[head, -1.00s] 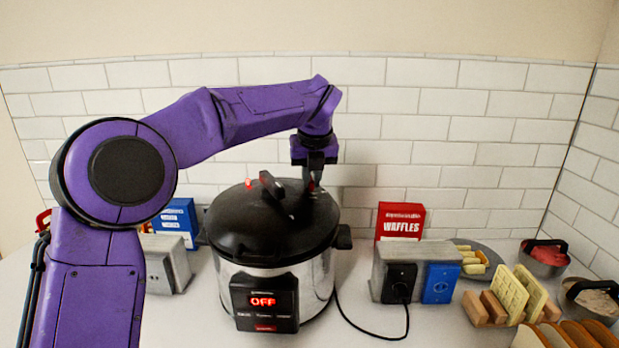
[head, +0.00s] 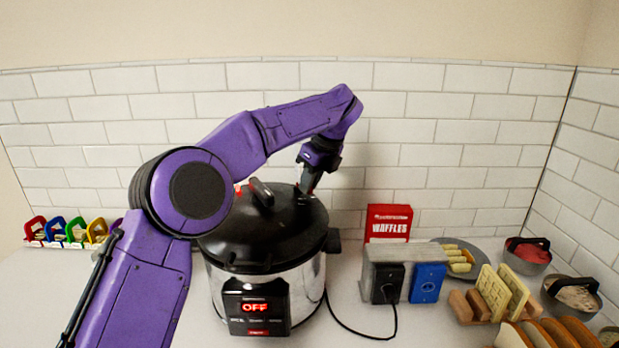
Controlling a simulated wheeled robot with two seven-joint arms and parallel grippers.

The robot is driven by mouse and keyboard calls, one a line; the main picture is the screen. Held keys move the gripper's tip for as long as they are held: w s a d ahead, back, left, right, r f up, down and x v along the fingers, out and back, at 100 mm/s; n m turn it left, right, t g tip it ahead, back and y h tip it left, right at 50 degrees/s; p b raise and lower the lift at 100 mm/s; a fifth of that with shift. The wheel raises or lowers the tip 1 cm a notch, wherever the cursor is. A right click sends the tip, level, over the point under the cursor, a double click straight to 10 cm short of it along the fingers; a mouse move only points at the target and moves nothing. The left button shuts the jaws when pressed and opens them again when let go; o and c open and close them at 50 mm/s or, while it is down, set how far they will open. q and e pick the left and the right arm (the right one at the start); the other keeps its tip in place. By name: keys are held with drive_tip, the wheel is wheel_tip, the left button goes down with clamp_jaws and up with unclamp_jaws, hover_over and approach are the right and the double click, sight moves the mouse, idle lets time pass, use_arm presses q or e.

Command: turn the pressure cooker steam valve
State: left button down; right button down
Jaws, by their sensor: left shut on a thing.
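The pressure cooker (head: 310,277) stands on the counter with its black lid (head: 250,238) on. Its red display reads OFF. A dark lid handle (head: 262,192) stands up on the lid, with a small red piece (head: 237,188) to its left. My left gripper (head: 308,182) points down at the back right of the lid. Its fingers are shut on the steam valve, which is small and mostly hidden by them. My right gripper is out of view.
A red waffles box (head: 388,222) and a grey outlet block (head: 380,253) with the cooker's cord stand at right. Beyond are a plate (head: 480,262), waffles in a rack (head: 493,291) and bowls (head: 572,297). Several coloured clips (head: 65,231) stand far left. A tiled wall is behind.

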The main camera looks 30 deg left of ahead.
use_arm(q)
drive_tip(key=shift+a+f, duration=0.1)
idle(0.4)
drive_tip(key=c, duration=1.1)
unclamp_jaws()
drive_tip(key=shift+a, duration=0.1)
drive_tip(key=shift+w+a+f, duration=0.1)
drive_tip(key=shift+w+a, duration=0.05)
drive_tip(key=p+v, duration=0.3)
drive_tip(key=v, duration=0.7)
drive_tip(key=shift+r, duration=0.3)
drive_tip(key=shift+w, duration=0.1)
